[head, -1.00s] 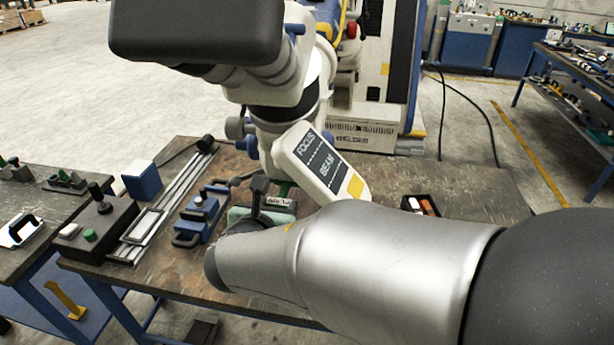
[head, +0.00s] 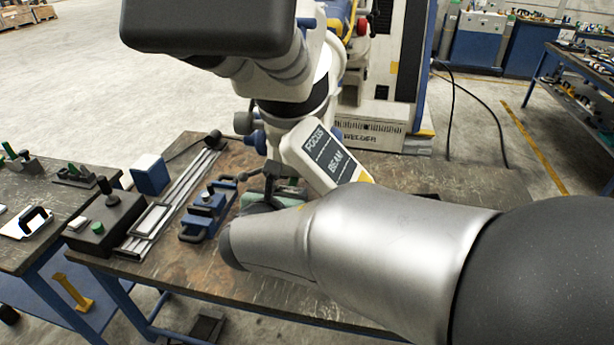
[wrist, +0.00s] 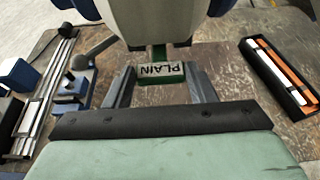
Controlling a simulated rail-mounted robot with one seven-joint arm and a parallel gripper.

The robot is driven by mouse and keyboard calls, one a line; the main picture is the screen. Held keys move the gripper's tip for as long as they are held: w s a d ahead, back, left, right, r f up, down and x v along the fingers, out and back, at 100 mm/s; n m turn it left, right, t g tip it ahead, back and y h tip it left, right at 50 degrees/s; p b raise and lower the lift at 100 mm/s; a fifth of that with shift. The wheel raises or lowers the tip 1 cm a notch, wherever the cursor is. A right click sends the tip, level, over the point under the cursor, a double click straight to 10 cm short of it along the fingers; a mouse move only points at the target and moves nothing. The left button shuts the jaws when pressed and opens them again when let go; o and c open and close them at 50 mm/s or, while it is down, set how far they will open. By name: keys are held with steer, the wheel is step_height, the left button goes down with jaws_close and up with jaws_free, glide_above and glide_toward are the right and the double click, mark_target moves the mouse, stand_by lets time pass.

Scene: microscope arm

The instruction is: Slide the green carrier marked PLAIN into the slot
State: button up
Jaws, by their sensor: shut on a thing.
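My gripper (wrist: 160,68) is shut on the carrier, one grey finger on each side of the label. In the head view my gripper (head: 272,185) is low beneath the microscope's FOCUS/BEAM panel (head: 328,158), partly behind my arm. The carrier's label cannot be made out there. The slot cannot be made out in either view, and the carrier's far end is hidden.
A black tray (wrist: 269,90) with white and orange items lies to the right in the wrist view. A blue fixture (head: 205,212), a metal rail (head: 180,190) and a control box (head: 107,228) stand left on the bench. Bare bench top lies around my gripper.

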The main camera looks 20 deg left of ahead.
steer(key=shift+w+a, duration=0.1)
steer(key=shift+w, duration=0.45)
steer(key=o, duration=1.1)
steer(key=shift+c, duration=0.2)
steer(key=b+v, duration=0.2)
steer(key=v, duration=1.5)
steer(key=shift+s, duration=0.25)
steer(key=shift+r, duration=0.1)
